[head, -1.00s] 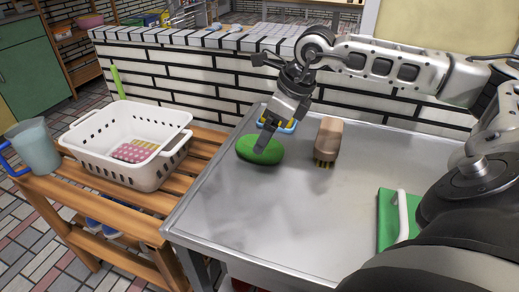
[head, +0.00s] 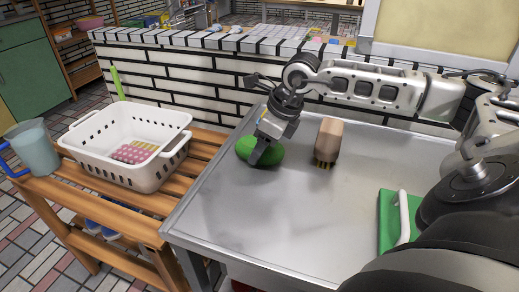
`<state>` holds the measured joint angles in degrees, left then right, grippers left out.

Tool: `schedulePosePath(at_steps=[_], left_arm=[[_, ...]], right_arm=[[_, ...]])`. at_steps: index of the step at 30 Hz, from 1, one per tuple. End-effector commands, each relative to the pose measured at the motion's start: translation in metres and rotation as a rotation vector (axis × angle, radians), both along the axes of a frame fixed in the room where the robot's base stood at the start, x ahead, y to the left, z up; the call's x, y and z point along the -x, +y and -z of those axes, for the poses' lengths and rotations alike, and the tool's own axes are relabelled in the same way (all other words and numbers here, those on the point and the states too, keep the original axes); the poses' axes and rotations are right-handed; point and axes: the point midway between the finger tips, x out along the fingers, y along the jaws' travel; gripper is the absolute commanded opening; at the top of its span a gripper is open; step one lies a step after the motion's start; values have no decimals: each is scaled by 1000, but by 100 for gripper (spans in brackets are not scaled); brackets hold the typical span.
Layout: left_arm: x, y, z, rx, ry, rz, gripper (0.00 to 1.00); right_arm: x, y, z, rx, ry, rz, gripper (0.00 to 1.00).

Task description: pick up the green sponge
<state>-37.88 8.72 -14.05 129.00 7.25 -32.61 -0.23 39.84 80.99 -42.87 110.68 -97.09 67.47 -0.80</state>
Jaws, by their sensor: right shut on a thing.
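The green sponge (head: 246,150) is an oval lying near the left side of the metal table (head: 300,225). My right gripper (head: 263,153) reaches down over it from behind and is shut on it, with a finger across its top front. The gripper hides part of the sponge's middle. The sponge appears to be still at the table top; I cannot tell whether it is clear of it. My left gripper is not in view.
A wooden brush (head: 328,140) stands just right of the gripper. A green block with a white handle (head: 403,216) lies at the right. A white basket (head: 115,165) and a jug (head: 36,147) stand on the slatted bench at the left. The table's middle is clear.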

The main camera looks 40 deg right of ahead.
Motion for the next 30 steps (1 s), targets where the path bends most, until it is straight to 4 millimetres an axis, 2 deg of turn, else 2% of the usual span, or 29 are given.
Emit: schedulePosePath(at_steps=[10,14,17,26,30], left_arm=[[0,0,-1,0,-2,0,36],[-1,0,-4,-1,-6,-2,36],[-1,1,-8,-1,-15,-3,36],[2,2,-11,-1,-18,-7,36],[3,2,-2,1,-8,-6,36]], right_arm=[[0,0,-5,0,-2,0,39],[0,0,-18,-1,-3,0,39],[-1,0,-34,0,-5,0,39],[48,9,-91,7,-4,1,39],[76,15,-101,8,0,3,39]])
